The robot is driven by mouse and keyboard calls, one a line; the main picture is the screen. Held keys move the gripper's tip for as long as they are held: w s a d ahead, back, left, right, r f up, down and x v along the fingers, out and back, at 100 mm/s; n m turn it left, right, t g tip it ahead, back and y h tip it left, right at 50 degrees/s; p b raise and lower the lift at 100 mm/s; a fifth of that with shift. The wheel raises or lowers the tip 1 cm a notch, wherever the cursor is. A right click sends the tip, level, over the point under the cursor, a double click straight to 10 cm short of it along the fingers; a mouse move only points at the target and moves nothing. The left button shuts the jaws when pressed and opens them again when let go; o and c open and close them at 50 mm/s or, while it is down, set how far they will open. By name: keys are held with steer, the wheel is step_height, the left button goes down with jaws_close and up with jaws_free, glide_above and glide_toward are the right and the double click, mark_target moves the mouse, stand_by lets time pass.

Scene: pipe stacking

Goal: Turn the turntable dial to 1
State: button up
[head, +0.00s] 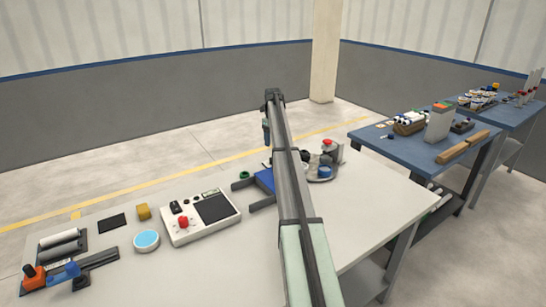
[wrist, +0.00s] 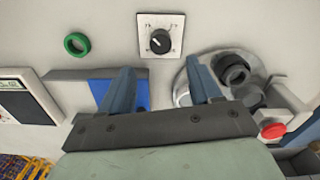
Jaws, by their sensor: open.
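The dial (wrist: 160,41) is a black round knob with a pale pointer mark on a square white plate, at the top middle of the wrist view. Its pointer slants to the upper left; the plate's markings are too small to read. My gripper (wrist: 159,66) is open and empty, with its two blue-grey fingers spread apart. The dial lies just beyond the fingertips, between their lines, and nothing touches it. The round metal turntable (wrist: 187,93) is to the right, partly behind the right finger; it also shows in the head view (head: 322,179). I cannot make out the dial in the head view.
Black pipe pieces (wrist: 233,69) stand on the turntable, and a red button (wrist: 272,131) is beside it. A green ring (wrist: 76,44) and a blue block (wrist: 134,96) are to the left. A white device (head: 201,216) stands further left. The table around the dial is clear.

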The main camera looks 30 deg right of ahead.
step_height(320, 180, down, 9)
steer(key=shift+f, duration=0.1)
stand_by(0.3)
steer(key=c, duration=1)
